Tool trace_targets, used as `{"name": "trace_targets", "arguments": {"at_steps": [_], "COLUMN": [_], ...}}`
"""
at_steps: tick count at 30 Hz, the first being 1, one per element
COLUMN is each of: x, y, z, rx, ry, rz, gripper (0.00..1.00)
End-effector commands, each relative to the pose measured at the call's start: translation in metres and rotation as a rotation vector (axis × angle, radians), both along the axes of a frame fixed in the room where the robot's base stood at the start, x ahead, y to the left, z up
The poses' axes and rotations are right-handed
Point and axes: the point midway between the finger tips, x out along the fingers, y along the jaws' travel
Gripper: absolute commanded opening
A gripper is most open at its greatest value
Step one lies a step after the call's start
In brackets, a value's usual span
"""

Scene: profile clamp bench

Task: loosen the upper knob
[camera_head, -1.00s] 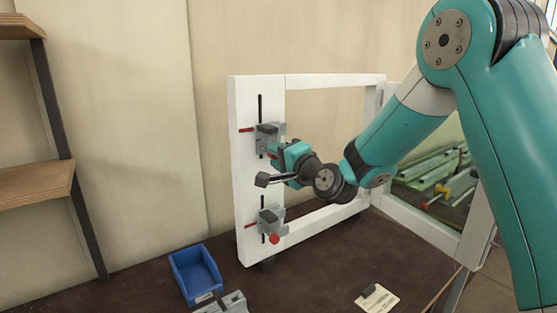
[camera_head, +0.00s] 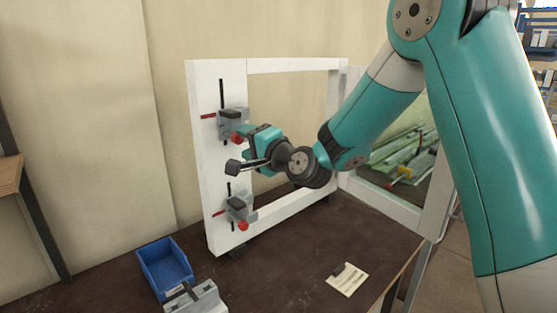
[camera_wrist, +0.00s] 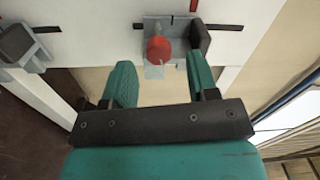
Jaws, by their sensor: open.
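The upper clamp (camera_head: 233,121) sits on the white upright of a frame, and its red knob (camera_head: 237,139) faces my gripper. My gripper (camera_head: 248,134) is open just to the right of this knob. In the wrist view the red knob (camera_wrist: 159,50) shows ahead of the gap between the two teal fingers (camera_wrist: 160,72), slightly beyond their tips. The fingers appear apart from it. The clamp's grey body and dark block are partly behind the right fingertip in that view.
The lower clamp (camera_head: 238,208) with its own red knob (camera_head: 243,226) is below on the same upright. A blue bin (camera_head: 165,268), a grey clamp part (camera_head: 195,298) and a paper card (camera_head: 346,280) lie on the dark bench. A wooden shelf is at the left edge.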

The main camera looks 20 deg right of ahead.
Motion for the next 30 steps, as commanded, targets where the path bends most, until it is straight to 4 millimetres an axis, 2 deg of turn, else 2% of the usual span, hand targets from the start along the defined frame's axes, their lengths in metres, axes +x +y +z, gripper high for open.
{"name": "trace_targets", "arguments": {"at_steps": [1, 4, 15, 22, 30], "x": [-0.011, -0.035, -0.122, -0.140, -0.145], "y": [-0.004, -0.013, -0.042, -0.048, -0.049], "z": [-0.007, -0.009, -0.010, -0.007, -0.005], "rx": [0.000, 0.001, -0.001, -0.002, -0.001], "ry": [-0.002, -0.002, -0.005, -0.004, 0.000], "rz": [-0.004, -0.004, -0.005, 0.000, 0.000], "gripper": [0.54, 0.54, 0.54, 0.54, 0.54]}}
